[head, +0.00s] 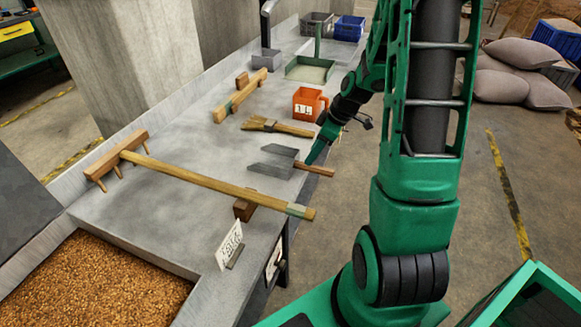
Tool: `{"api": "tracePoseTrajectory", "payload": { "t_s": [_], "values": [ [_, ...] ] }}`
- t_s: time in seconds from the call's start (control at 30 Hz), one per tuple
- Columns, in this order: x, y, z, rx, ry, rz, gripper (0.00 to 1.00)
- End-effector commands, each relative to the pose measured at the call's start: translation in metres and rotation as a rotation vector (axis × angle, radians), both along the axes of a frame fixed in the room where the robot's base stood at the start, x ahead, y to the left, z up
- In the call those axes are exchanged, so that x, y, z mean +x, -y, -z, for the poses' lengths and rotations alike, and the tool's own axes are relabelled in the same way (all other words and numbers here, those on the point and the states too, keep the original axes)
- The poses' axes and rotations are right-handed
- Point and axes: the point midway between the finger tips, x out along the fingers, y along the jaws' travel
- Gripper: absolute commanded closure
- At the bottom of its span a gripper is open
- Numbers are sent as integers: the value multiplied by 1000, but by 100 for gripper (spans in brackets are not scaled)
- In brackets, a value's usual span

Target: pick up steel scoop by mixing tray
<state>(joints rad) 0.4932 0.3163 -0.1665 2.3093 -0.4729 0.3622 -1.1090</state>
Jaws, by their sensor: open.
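A steel scoop (272,161) with a short wooden handle (316,169) lies on the grey metal worktop, its handle pointing right at the worktop's right edge. My gripper (313,157) is open and holds nothing. It points down beside the scoop, close to where the handle meets the steel. I cannot tell whether it touches the handle, and its far finger is hidden. A shallow green tray (309,70), perhaps the mixing tray, stands farther back on the worktop with pale contents.
A wooden rake (200,178) lies left and in front of the scoop. A small white sign (229,245) stands near the front edge. Brown grain (90,283) fills a bed at front left.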

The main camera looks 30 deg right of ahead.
Motion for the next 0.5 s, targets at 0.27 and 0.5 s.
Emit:
{"api": "tracePoseTrajectory", "payload": {
  "t_s": [0.27, 0.5],
  "values": [
    [5, -4, 18, 0, -3, 1, 56],
    [13, -9, 47, 1, -4, 2, 56]
  ]
}}
